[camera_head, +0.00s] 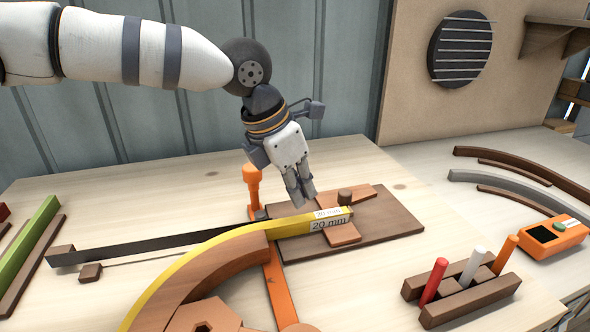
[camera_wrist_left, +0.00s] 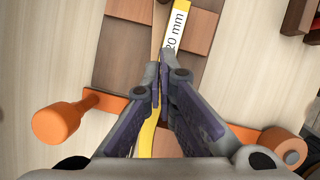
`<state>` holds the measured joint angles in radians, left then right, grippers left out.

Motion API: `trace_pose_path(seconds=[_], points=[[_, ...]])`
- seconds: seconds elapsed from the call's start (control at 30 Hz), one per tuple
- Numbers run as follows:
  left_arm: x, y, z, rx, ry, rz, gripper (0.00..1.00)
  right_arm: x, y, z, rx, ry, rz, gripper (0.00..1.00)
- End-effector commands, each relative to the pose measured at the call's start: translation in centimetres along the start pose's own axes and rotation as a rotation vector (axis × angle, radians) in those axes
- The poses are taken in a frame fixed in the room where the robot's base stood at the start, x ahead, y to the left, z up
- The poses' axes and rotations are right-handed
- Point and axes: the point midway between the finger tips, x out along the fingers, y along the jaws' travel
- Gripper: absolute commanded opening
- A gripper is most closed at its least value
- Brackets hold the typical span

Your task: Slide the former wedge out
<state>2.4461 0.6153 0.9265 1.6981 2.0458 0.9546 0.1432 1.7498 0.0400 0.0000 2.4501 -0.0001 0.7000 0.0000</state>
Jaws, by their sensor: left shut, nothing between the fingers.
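My left gripper (camera_head: 303,200) points down with its fingers together, empty, just above the end of the yellow strip (camera_head: 235,233). In the left wrist view its fingertips (camera_wrist_left: 160,78) meet beside the strip's "20 mm" label (camera_wrist_left: 178,28). The strip curves along a brown curved block (camera_head: 215,268), and its labelled end lies over a brown board (camera_head: 398,226). Reddish-brown wedge-like pieces lie on this board, one behind the strip (camera_head: 366,196) and one in front (camera_head: 341,236). I cannot tell for certain which is the former wedge. My right gripper is out of view.
An orange upright handle (camera_head: 253,185) stands behind the strip, close to the gripper. A dark flat bar (camera_head: 150,243) lies left. A wooden rack (camera_head: 465,295) with coloured pegs and an orange device (camera_head: 550,240) stand right. A small dark knob (camera_head: 345,196) sits on the board.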

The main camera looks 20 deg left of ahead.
Motion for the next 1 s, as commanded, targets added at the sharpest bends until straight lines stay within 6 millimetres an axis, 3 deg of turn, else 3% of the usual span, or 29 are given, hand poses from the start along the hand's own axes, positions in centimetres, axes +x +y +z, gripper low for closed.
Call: trace_pose_path(seconds=[0.03,0.13,0.4,0.77,0.87,1.0], points=[[1.4,0.0,-0.2,0.0,0.007,-0.004,0.0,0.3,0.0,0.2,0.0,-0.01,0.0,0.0],[3.2,0.0,0.2,0.0,0.005,-0.003,0.0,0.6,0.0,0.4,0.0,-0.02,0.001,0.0],[4.0,0.0,3.4,0.0,0.0,0.001,0.0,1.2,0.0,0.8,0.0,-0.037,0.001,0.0],[4.0,0.0,3.8,0.0,-0.001,0.001,0.0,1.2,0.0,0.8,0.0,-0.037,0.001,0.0],[4.7,0.0,4.5,0.0,0.002,0.0,0.0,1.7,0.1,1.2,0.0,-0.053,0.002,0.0],[6.6,-0.2,7.2,-0.002,0.009,-0.006,0.0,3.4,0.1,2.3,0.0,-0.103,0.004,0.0]])
